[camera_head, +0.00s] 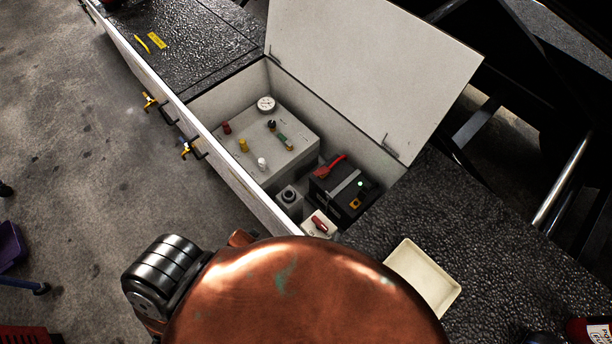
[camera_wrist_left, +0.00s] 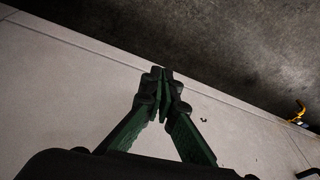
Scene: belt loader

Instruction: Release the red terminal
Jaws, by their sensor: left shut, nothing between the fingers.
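A red lever-like part (camera_head: 330,167), likely the red terminal, sits on top of a black battery-like box (camera_head: 345,190) inside an open compartment (camera_head: 258,82). My left gripper (camera_wrist_left: 163,78) is shut and empty in the left wrist view. It is over a pale panel near its edge with the dark floor, and no red part is near it there. Neither gripper shows in the head view.
The white lid (camera_head: 372,65) stands open behind the compartment. A pale box (camera_head: 265,150) with a gauge and coloured knobs fills its left part. A red switch (camera_head: 319,223) is at the front corner. A cream tray (camera_head: 422,277) lies on the black textured top.

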